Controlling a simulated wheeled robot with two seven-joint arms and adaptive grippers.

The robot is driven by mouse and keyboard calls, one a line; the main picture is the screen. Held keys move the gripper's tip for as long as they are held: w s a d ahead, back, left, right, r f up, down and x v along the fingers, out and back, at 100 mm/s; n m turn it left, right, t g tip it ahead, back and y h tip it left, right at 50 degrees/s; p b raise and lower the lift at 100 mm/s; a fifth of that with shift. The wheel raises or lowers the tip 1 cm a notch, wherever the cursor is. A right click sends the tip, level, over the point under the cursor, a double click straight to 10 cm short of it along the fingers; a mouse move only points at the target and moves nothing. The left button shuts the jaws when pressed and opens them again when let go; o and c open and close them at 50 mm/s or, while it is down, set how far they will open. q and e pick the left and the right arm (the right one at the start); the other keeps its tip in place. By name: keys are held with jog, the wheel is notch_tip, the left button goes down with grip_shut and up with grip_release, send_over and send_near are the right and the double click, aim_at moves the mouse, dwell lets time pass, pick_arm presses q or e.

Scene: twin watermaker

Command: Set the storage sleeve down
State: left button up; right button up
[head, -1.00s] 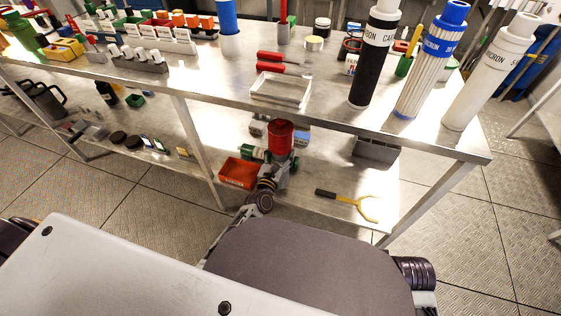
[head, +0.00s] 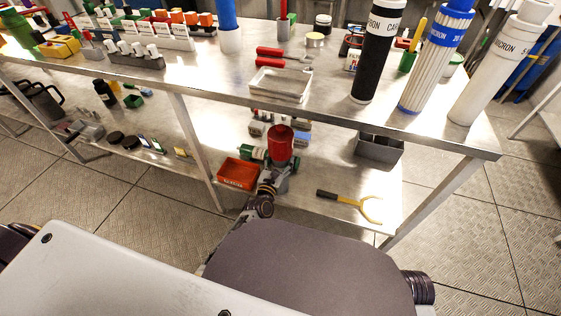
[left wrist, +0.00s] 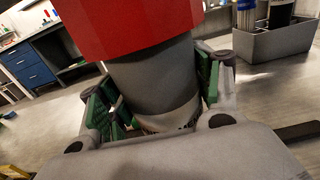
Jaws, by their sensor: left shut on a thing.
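The storage sleeve has a red top (head: 280,147) and a grey lower body; in the left wrist view the red part (left wrist: 130,22) and grey body (left wrist: 155,85) fill the middle. My left gripper (head: 272,182) is shut on the grey body, with green-padded fingers (left wrist: 155,100) on both sides. The sleeve stands about upright, over or on the lower shelf (head: 325,175) of the bench. Its foot is hidden by the gripper, so I cannot tell whether it touches the shelf. My right gripper is not in view.
Small blue boxes (head: 302,138) lie behind. A grey bin (head: 379,149) and a yellow-ended tool (head: 350,201) are to the right. The bench top (head: 215,80) overhangs the shelf.

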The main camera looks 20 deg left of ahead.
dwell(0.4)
pick_arm(q)
jog(key=o, duration=1.2)
jog(key=shift+f, duration=0.1)
jog(key=o, duration=0.3)
